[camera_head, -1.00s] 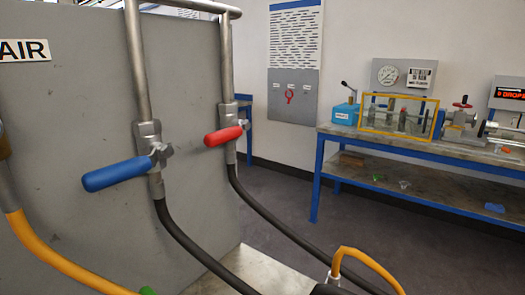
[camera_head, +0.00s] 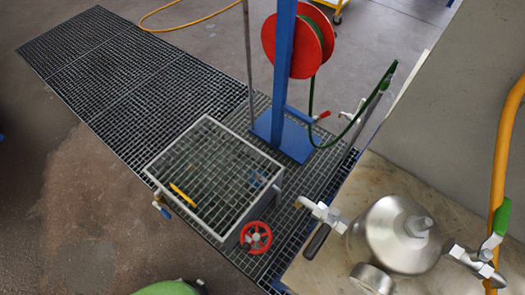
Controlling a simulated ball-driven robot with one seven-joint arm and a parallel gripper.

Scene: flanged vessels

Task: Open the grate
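A square metal grate (camera_head: 215,172) with a pale frame lies over a low box standing on the floor grating. It looks shut, lying flat over the box. A yellow item (camera_head: 183,195) and a small blue item (camera_head: 257,180) show among its bars; I cannot tell how deep they lie. A red handwheel (camera_head: 256,237) is at the box's near right side. A small fitting with a blue part (camera_head: 162,209) is at its left side. My gripper is not in view.
Long floor grating (camera_head: 100,70) runs to the upper left. A blue post (camera_head: 284,80) with a red hose reel (camera_head: 298,42) stands close behind the box. A bench with a steel vessel (camera_head: 402,235) is at right. The concrete floor at left is clear.

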